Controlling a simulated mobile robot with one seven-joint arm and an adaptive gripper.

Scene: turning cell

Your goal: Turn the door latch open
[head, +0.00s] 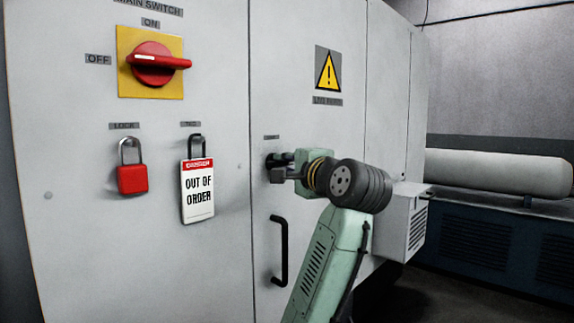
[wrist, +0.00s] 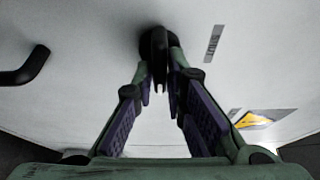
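The door latch (wrist: 159,48) is a small dark lever on a round base on the pale cabinet door. In the head view its base (head: 272,160) shows at the door's left edge, under a small label; my gripper hides most of the lever. In the wrist view the lever runs from its base toward my palm, between my two fingers. My gripper (head: 287,166) is at the latch, and in the wrist view its fingertips (wrist: 160,72) close on both sides of the lever with little or no gap.
A black door handle (head: 280,250) stands below the latch and also shows in the wrist view (wrist: 24,68). To the left are a red main switch (head: 155,64), a red padlock (head: 131,179) and an out-of-order tag (head: 198,190). A vented box (head: 401,222) juts out at right.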

